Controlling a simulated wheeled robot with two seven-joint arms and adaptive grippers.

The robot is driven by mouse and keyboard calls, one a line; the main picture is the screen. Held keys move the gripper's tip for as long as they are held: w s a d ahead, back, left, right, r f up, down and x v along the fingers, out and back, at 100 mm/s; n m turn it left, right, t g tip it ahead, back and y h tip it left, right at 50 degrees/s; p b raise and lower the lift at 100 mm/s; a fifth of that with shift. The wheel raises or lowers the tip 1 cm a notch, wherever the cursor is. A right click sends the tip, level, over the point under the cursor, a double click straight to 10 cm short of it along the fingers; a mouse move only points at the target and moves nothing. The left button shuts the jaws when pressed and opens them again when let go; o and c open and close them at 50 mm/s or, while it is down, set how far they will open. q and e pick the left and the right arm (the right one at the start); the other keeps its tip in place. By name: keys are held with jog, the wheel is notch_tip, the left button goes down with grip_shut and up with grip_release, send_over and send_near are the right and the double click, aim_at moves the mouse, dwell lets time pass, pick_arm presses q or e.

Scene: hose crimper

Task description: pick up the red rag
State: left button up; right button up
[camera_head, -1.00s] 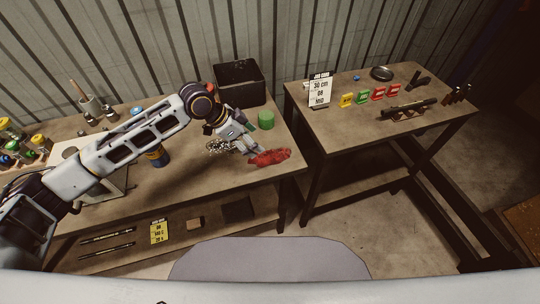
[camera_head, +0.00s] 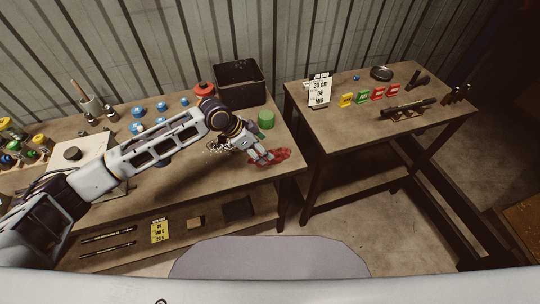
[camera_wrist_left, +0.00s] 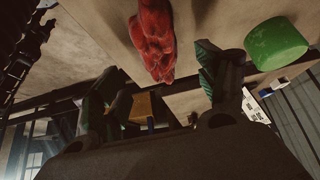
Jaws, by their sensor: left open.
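The red rag (camera_head: 283,156) lies crumpled near the front right corner of the left workbench. In the left wrist view the rag (camera_wrist_left: 153,38) is in front of my open fingers and roughly between them. My left gripper (camera_head: 264,158) is open and at the rag's left side, with its fingertips overlapping the rag in the head view. The left wrist view shows the two fingers (camera_wrist_left: 160,92) spread apart with nothing held. I cannot tell whether they touch the rag. My right gripper is not in view.
A green cylinder (camera_head: 266,119) stands just behind the rag and also shows close to one finger in the wrist view (camera_wrist_left: 276,43). A black bin (camera_head: 239,84) stands at the back. A gap separates this bench from the right table (camera_head: 370,130), with its job card (camera_head: 320,92).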

pick_arm(q)
jog(key=p+x, duration=0.1)
jog(key=x, duration=0.2)
jog(key=shift+w+d+f, duration=0.1)
jog(key=shift+d, duration=0.1)
jog(key=shift+w+d+f, duration=0.1)
jog(key=shift+d+f, duration=0.2)
jog(key=shift+f, duration=0.3)
jog(key=c, duration=1.1)
jog(key=shift+r+b, duration=0.65)
jog(key=shift+r, duration=4.4)
